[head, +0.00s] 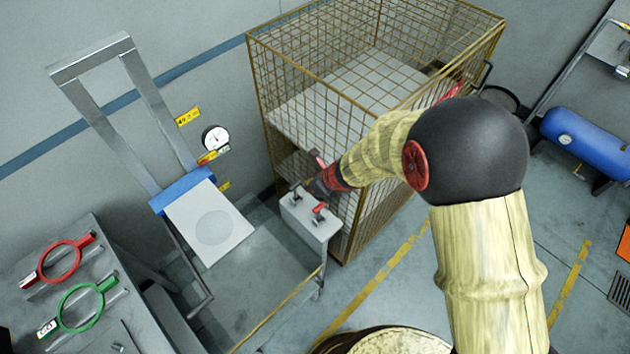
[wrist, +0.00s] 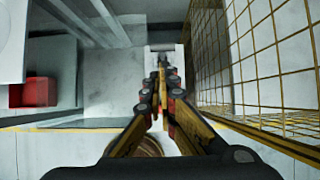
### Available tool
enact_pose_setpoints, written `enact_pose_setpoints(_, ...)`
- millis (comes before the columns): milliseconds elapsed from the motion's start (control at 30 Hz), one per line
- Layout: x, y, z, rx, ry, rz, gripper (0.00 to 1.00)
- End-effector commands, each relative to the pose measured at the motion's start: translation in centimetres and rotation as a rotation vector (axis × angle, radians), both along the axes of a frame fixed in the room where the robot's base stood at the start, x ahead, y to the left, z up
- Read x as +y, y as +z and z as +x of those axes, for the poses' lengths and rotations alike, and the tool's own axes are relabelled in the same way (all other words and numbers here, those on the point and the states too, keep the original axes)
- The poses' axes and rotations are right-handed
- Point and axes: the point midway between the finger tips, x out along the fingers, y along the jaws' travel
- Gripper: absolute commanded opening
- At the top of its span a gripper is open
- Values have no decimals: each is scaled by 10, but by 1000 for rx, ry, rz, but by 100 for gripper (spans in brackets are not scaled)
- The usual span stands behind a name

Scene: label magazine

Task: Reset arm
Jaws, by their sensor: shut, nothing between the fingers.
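My arm reaches from the lower right of the head view toward the wire cage. My gripper (head: 312,188) is at its end, small and partly hidden by the wrist, above or beside a light grey box (head: 309,228) with small dark and red fittings on top. I cannot tell whether it touches the box. In the wrist view my gripper (wrist: 162,62) has its fingers together, with nothing seen between them.
A yellow wire cage (head: 300,105) stands close behind and right of my gripper; its mesh (wrist: 270,60) fills the wrist view's right side. A white plate (head: 208,222) is on the left. A bench (head: 85,255) holds red (head: 58,262) and green (head: 80,306) rings.

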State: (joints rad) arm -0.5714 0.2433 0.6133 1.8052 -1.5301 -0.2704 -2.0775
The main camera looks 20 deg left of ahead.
Motion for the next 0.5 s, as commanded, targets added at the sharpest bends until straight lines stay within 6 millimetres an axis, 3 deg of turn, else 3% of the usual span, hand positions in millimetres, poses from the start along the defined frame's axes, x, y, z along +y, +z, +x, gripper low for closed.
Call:
enact_pose_setpoints(333,1,2,-1,16,-29,8,0)
enact_pose_setpoints(433,-5,0,4,55,-141,14,0)
enact_pose_setpoints(500,-17,-3,13,97,-308,22,0)
